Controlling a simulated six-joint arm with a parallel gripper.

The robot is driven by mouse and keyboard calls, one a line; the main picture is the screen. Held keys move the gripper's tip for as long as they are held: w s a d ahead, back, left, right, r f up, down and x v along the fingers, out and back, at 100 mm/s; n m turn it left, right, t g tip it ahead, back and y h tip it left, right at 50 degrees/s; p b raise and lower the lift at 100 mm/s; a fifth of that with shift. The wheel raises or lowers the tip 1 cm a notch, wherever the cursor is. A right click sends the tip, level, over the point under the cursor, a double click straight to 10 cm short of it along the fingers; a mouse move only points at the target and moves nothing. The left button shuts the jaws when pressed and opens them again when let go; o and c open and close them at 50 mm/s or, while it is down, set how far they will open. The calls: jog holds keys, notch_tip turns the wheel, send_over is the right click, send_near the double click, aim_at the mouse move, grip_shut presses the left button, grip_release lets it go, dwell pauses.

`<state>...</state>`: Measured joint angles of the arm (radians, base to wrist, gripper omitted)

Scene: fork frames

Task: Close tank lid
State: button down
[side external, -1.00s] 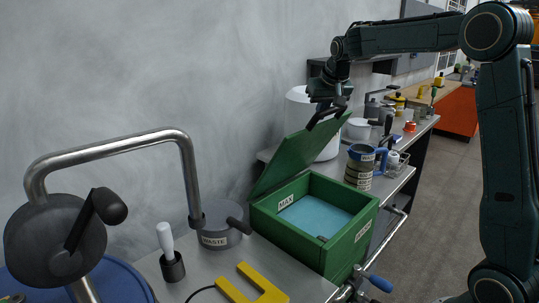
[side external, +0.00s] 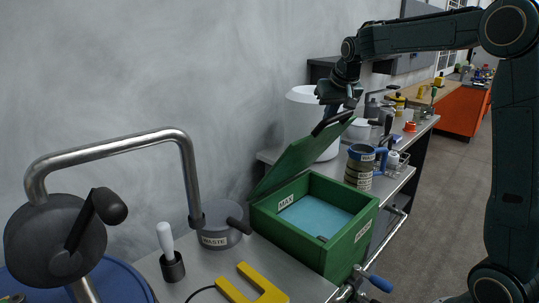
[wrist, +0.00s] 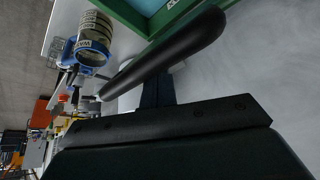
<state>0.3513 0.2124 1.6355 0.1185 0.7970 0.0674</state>
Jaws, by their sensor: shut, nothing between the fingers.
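The green tank (side external: 345,262) stands on the grey bench with pale blue liquid (side external: 315,216) inside. Its green lid (side external: 297,157) is hinged at the wall side and stands open, tilted up. A black bar handle (side external: 331,123) sits along the lid's upper edge. In the wrist view the handle (wrist: 165,55) crosses close in front of the camera. My gripper (side external: 331,112) is shut and empty, at the lid's upper edge by the handle. Its fingers (wrist: 157,92) are partly hidden behind the handle in the wrist view; I cannot tell whether they touch it.
A white container (side external: 303,108) stands behind the lid. A labelled cup with a blue handle (side external: 358,168) is right of the tank. The waste pot (side external: 219,236), a yellow U-shaped piece (side external: 255,286) and a bent metal pipe (side external: 110,146) are to the left. Air above the tank's opening is clear.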

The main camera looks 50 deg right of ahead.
jog(key=shift+s+f, duration=0.1)
jog(key=shift+s, duration=0.15)
dwell(0.3)
jog(key=s+f, duration=0.4)
jog(key=s, duration=0.1)
jog(key=shift+s, duration=0.15)
dwell(0.9)
jog(key=shift+s+f, duration=0.1)
jog(key=s+f, duration=0.4)
jog(key=shift+s+f, duration=0.15)
jog(key=shift+f, duration=0.25)
dwell(0.9)
jog(key=shift+r, duration=0.1)
dwell(0.3)
notch_tip(320, 180, up, 7)
dwell(0.9)
